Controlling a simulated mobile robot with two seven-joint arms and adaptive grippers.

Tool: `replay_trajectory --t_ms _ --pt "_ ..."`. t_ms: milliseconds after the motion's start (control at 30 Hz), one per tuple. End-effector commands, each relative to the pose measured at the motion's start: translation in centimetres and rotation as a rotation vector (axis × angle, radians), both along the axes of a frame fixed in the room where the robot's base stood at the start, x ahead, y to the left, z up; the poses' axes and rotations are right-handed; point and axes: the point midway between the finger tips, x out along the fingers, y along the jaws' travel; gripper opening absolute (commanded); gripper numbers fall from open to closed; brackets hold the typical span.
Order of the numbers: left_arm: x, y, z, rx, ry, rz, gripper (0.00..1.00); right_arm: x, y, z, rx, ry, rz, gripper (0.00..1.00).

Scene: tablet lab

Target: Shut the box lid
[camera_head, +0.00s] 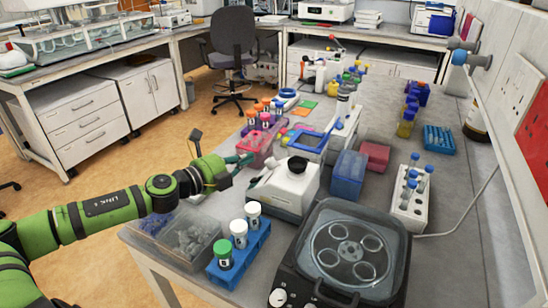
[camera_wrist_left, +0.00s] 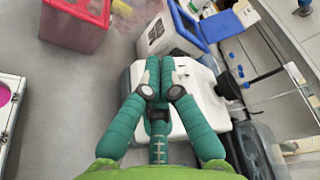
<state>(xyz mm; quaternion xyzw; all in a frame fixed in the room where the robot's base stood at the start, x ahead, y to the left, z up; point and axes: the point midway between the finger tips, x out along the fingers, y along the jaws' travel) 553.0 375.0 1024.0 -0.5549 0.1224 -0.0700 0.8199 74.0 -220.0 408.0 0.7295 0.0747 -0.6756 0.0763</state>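My left gripper (camera_head: 240,160) reaches in from the left above the bench, close to a white device with a dark top (camera_head: 290,185). Its teal fingers (camera_wrist_left: 160,62) lie together in the left wrist view, with nothing visible between them. A translucent red-pink box (camera_head: 258,147) sits just beyond the gripper; it also shows in the left wrist view (camera_wrist_left: 75,25). A white and blue box (camera_head: 312,146) stands to the right of it and also shows past the fingertips (camera_wrist_left: 165,37). I cannot tell which box the lid belongs to. My right gripper is not in view.
A blue box (camera_head: 348,176) and a red box (camera_head: 374,157) stand right of the white device. A blue rack with vials (camera_head: 240,256), a clear bin (camera_head: 186,238) and a black centrifuge (camera_head: 350,252) fill the front.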

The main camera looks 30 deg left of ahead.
Motion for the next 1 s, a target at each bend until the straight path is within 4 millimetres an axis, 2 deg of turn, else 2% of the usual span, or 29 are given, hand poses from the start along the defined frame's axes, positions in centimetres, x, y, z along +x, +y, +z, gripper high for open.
replay_trajectory --t_ms 67,267,533,1000 --pt "0.0 0.0 -0.3 0.000 -0.001 0.001 0.00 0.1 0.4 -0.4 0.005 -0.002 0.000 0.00" --pt "0.6 0.0 -0.1 -0.005 -0.003 0.003 0.00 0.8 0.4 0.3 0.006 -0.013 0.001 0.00" --pt "2.5 -0.6 -0.2 -0.002 -0.004 0.001 0.00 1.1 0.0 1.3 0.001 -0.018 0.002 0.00" --pt "7.9 -2.1 -1.0 -0.004 -0.002 0.000 0.00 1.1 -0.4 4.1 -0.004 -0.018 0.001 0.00"
